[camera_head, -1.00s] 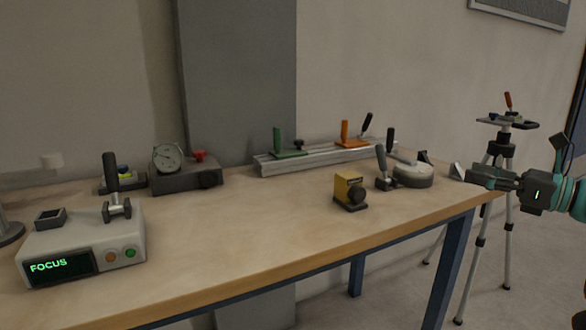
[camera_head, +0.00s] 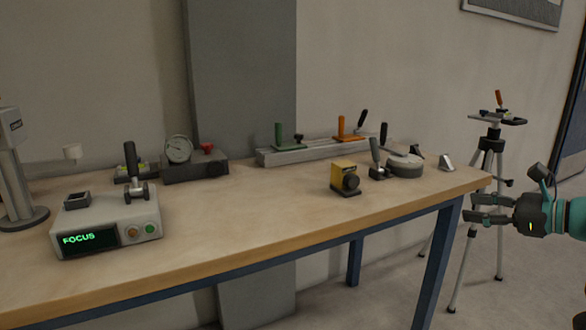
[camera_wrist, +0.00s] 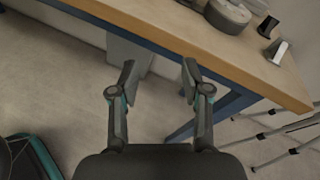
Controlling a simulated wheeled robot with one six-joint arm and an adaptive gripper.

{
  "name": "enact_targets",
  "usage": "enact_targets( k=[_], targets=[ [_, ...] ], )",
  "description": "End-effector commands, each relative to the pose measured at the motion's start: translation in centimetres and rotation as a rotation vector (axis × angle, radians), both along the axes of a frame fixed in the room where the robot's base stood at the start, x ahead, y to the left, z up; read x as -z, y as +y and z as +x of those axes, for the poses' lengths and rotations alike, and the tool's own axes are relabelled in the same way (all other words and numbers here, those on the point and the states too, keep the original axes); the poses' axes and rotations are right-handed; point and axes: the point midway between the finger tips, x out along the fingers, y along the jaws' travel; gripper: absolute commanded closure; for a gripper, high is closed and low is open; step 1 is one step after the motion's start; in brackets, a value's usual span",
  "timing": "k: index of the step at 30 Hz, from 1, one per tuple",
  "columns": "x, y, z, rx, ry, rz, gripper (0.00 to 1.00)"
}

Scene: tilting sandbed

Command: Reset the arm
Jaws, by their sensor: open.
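My gripper (camera_head: 474,208) is at the right of the head view, just off the table's right end and in front of the tripod. Its two dark fingers are apart and nothing is between them. In the wrist view my gripper (camera_wrist: 158,85) also shows open and empty, with the table's front edge and blue frame beyond the fingertips. My teal and black wrist shows behind it in the head view.
The wooden table (camera_head: 280,225) carries a grey FOCUS box (camera_head: 105,222), a yellow block (camera_head: 344,178), a rail (camera_head: 310,152) with green and orange handles, and a round grey base (camera_head: 404,166). A tripod (camera_head: 490,160) stands beyond the right end.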

Motion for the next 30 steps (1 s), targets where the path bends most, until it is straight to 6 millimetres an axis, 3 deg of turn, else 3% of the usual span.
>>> enact_targets(
  k=[5, 9, 15, 24, 30],
  targets=[
    [5.5, 1.0, -2.3, -0.059, 0.051, -0.274, 0.53],
    [10.1, 4.2, -5.7, -0.226, 0.081, -0.598, 0.53],
    [14.4, 9.3, -11.8, -0.601, 0.042, -1.087, 0.53],
    [16.4, 14.5, -19.1, -1.105, -0.146, -1.623, 0.53],
    [16.2, 18.0, -22.6, -1.286, -0.305, -1.838, 0.53]
  ],
)
